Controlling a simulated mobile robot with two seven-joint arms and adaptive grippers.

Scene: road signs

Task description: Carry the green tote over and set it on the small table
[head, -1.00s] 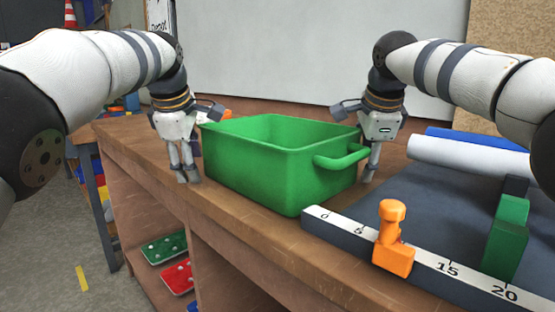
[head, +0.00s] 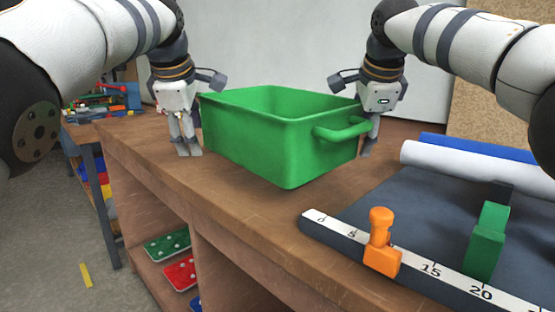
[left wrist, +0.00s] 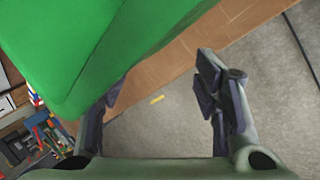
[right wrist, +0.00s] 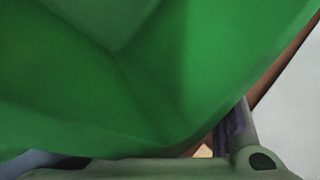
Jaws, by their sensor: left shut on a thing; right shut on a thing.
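The green tote (head: 265,140) is an open-topped bin, upright and empty as far as I see, over the wooden workbench (head: 235,205). It seems held slightly above the top. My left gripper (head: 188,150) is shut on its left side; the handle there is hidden. My right gripper (head: 368,148) is shut at the handle (head: 343,130) on its right side. The tote fills much of the left wrist view (left wrist: 100,50) and nearly all of the right wrist view (right wrist: 150,70). A low table (head: 105,119) with toy parts stands at the back left; I cannot tell if it is the small table.
A ruler strip (head: 340,232) with an orange clamp (head: 381,245) and a green block (head: 486,243) edges a dark mat (head: 420,205) at right. White and blue rolls (head: 470,165) lie behind. Shelves below hold coloured plates (head: 168,246). Grey floor (head: 50,225) is open at left.

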